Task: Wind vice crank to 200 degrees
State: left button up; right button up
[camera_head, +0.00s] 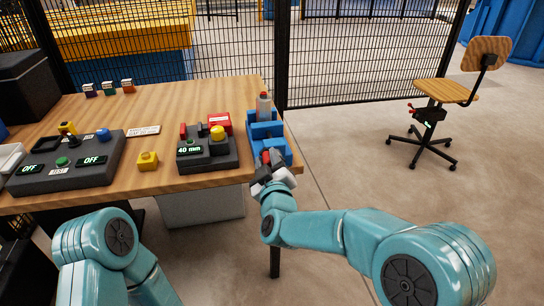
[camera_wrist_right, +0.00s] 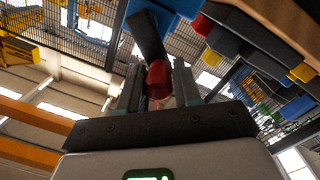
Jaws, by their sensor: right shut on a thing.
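The blue vice (camera_head: 272,133) stands at the right front corner of the wooden table, with a grey cylinder with a red top (camera_head: 263,104) upright in it. My right gripper (camera_head: 268,168) is at the front of the vice, shut on the red crank knob (camera_head: 265,157). In the right wrist view the red knob (camera_wrist_right: 158,78) sits between the two fingers, and the dark crank arm (camera_wrist_right: 147,36) runs up from it to the blue vice body. The crank's angle cannot be read. My left gripper is out of view.
Left of the vice is a dark box with a "40 mm" display (camera_head: 206,155) and a yellow knob. A yellow block (camera_head: 147,161) and a control panel (camera_head: 68,163) are farther left on the table (camera_head: 120,188). A wooden chair (camera_head: 445,90) stands right, on open floor.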

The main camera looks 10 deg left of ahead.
jog(key=n, duration=0.1)
jog(key=f+n, duration=0.1)
jog(key=n, duration=0.1)
jog(key=shift+s+a+f, duration=0.1)
jog(key=shift+a, duration=0.25)
jog(key=shift+a+f+n, duration=0.1)
jog(key=shift+f+n, duration=0.15)
jog(key=shift+n, duration=0.4)
jog(key=shift+a+f+n, duration=0.1)
jog(key=shift+f+n, duration=0.1)
jog(key=shift+n, duration=0.45)
jog(key=shift+d+f, duration=0.1)
jog(key=shift+f, duration=0.05)
jog(key=o, duration=0.9)
jog(key=shift+o, duration=0.2)
jog(key=v, duration=1.6)
jog(key=shift+s+f, duration=0.2)
jog(key=shift+f, duration=0.1)
